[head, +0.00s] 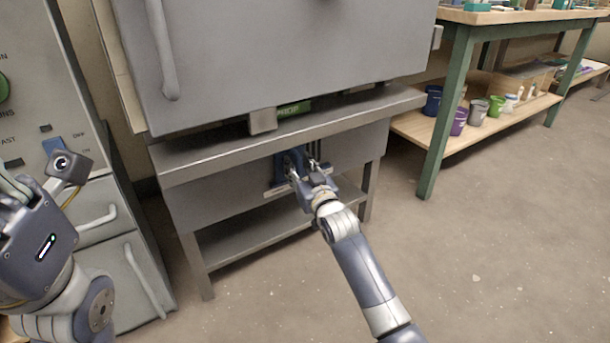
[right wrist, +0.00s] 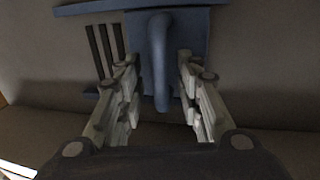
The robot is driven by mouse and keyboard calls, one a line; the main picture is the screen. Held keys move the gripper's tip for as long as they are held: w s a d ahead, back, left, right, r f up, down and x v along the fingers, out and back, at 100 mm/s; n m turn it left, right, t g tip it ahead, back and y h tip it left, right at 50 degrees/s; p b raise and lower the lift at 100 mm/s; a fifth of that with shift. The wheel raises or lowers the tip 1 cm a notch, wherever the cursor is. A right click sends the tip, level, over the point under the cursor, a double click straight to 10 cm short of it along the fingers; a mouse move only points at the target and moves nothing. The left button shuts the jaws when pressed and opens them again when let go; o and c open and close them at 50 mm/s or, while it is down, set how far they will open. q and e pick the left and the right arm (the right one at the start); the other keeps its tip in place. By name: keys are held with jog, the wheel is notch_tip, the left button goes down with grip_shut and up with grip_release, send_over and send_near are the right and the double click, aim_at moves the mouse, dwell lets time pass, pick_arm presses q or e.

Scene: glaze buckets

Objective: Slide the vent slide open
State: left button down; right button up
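The vent slide is a blue plate with an upright blue handle on the front panel of the grey kiln stand. In the right wrist view the handle (right wrist: 160,62) stands between the two fingers of my right gripper (right wrist: 160,100), with gaps on both sides. The blue plate (right wrist: 193,30) lies behind it, and dark vent slots (right wrist: 104,50) show at its left. In the head view the vent slide (head: 288,162) is partly hidden by my right gripper (head: 304,172), which is open. My left gripper (head: 12,190) is at the left edge, its fingers mostly cut off.
The grey kiln (head: 270,60) stands on the metal stand (head: 180,170) above the vent. A control cabinet (head: 110,220) with drawers stands at the left. A green-legged workbench (head: 440,130) with several buckets is at the right. The floor (head: 480,260) at right is clear.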

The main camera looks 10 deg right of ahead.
jog(key=s+d, duration=0.2)
jog(key=s, duration=0.9)
jog(key=shift+s, duration=0.3)
jog(key=shift+a, duration=0.1)
